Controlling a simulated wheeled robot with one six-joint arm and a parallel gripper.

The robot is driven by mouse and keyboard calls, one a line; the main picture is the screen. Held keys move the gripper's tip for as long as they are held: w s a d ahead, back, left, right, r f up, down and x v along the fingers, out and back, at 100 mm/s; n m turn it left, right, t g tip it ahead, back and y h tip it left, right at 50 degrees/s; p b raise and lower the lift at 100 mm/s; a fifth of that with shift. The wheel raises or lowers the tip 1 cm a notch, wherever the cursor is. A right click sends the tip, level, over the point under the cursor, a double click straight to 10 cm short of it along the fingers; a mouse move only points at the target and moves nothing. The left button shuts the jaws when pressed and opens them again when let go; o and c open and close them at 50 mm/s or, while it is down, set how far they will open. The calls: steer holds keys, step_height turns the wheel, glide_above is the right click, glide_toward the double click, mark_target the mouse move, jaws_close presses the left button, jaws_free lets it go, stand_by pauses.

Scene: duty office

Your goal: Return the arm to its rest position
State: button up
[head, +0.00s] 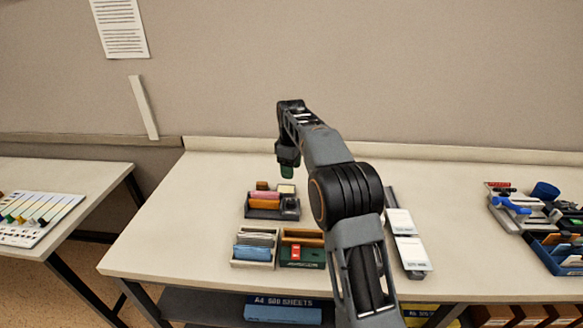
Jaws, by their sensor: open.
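My arm stretches up from the bottom of the head view over the desk, bent at a dark elbow joint. My gripper (287,165) hangs from its far end, pointing down above the back of a dark desk tray (262,214). The jaws are open, though the gap between them is hard to make out. A small green patch shows at the fingertips; I cannot tell whether it is part of the gripper or a separate thing. My arm hides part of the desk's middle.
The desk (165,235) is bare at its left. A box of grey-blue cards (254,248), a green box (302,256) and a rack with white labels (407,240) stand near the arm. A blue bin (555,257) is far right. Another table (80,172) stands left.

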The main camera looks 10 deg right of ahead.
steer(key=s+f+m, duration=0.4)
steer(key=s+m, duration=0.1)
steer(key=m, duration=0.1)
steer(key=s+r+m+t, duration=0.2)
steer(key=s, duration=1.1)
steer(key=s+r+m+t, duration=0.1)
steer(key=s+m+t, duration=0.1)
steer(key=s, duration=1.1)
steer(key=shift+r+m, duration=0.4)
steer(key=shift+m, duration=0.1)
